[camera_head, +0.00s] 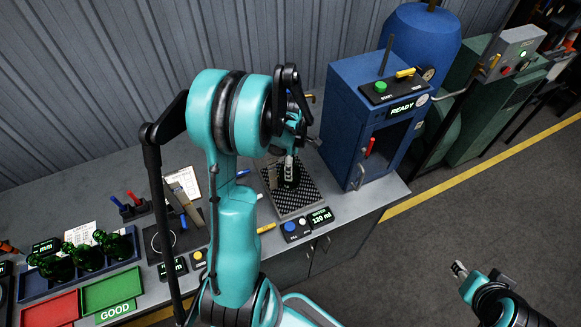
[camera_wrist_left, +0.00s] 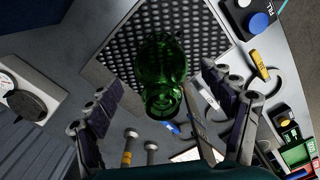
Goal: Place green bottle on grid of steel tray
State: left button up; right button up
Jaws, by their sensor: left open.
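The green bottle (camera_wrist_left: 165,75) stands on the perforated grid of the steel tray (camera_wrist_left: 112,42), seen from above in the left wrist view. In the head view the bottle (camera_head: 290,174) is dark and partly hidden by my left gripper, and the tray (camera_head: 292,202) lies under it. My left gripper (camera_wrist_left: 160,88) is open, with its fingers apart on either side of the bottle and gaps visible on both sides. In the head view my left gripper (camera_head: 291,152) is above the tray, partly hidden by its own arm. My right gripper (camera_head: 459,269) is over the floor at lower right, its opening too small to judge.
A blue machine (camera_head: 360,130) with a READY display stands right of the tray. A 120 ml meter (camera_head: 320,217) sits in front of the tray.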

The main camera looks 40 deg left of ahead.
pick_arm(q)
notch_tip(320, 180, up, 9)
jog(key=shift+d+f+p, duration=0.1)
jog(key=shift+p, duration=0.35)
jog(key=s+d+r+m+t, duration=0.3)
jog(key=d+m, duration=0.6)
jog(key=m, duration=0.3)
jog(key=s+d+r+m+t, duration=0.4)
jog(key=s+d+r+m, duration=0.2)
jog(key=d+m, duration=0.4)
jog(key=shift+d+r+m, duration=0.15)
jog(key=shift+d+m, duration=0.05)
jog(key=shift+m, duration=1)
jog(key=shift+s, duration=0.15)
